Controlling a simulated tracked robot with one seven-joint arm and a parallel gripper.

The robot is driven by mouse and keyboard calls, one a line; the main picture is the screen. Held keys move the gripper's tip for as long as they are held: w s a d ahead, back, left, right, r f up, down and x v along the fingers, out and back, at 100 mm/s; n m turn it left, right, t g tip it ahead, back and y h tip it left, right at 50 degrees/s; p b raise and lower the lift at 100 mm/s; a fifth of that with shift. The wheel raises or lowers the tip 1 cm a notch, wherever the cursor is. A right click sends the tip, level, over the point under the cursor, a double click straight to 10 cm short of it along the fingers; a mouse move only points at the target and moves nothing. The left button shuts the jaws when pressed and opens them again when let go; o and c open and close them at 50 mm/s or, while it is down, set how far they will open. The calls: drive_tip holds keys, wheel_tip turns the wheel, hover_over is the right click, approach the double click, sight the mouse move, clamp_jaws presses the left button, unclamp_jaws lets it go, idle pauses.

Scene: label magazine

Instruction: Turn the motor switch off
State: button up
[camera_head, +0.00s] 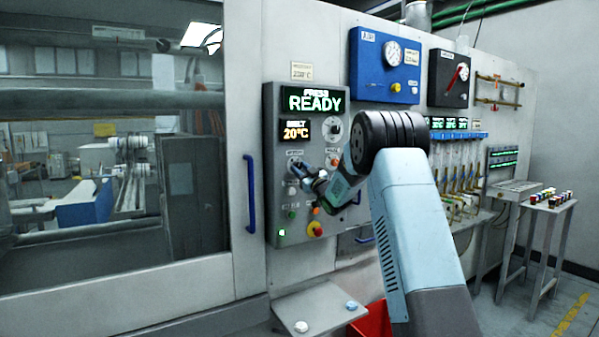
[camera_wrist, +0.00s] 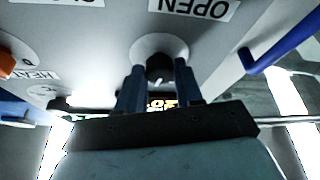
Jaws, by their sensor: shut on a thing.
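A small white mark on the knob points toward the bottom of the wrist view, slightly left. The knob's own label in the head view is too small to read surely, so I cannot confirm it is the motor switch. My gripper hides part of the knob.
An orange knob (camera_head: 334,162) sits right of my gripper; it also shows near a HEAT label in the wrist view (camera_wrist: 7,64). A red button (camera_head: 316,229) is lower on the panel. A blue handle (camera_head: 249,193) stands left of it. The READY display (camera_head: 314,101) is lit.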

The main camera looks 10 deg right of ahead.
drive_tip(key=n+g+y, duration=0.1)
drive_tip(key=n, duration=0.2)
drive_tip(key=n+g+y, duration=0.1)
drive_tip(key=n, duration=0.2)
drive_tip(key=shift+d, duration=0.1)
drive_tip(key=n+g+y, duration=0.1)
drive_tip(key=n+g, duration=0.1)
drive_tip(key=n, duration=0.3)
drive_tip(key=shift+n, duration=0.3)
drive_tip(key=o, duration=1)
drive_tip(key=shift+r, duration=0.1)
drive_tip(key=shift+o, duration=0.2)
drive_tip(key=shift+d, duration=0.1)
drive_tip(key=shift+s+d, duration=0.2)
drive_tip(key=shift+d, duration=0.05)
drive_tip(key=v, duration=1.3)
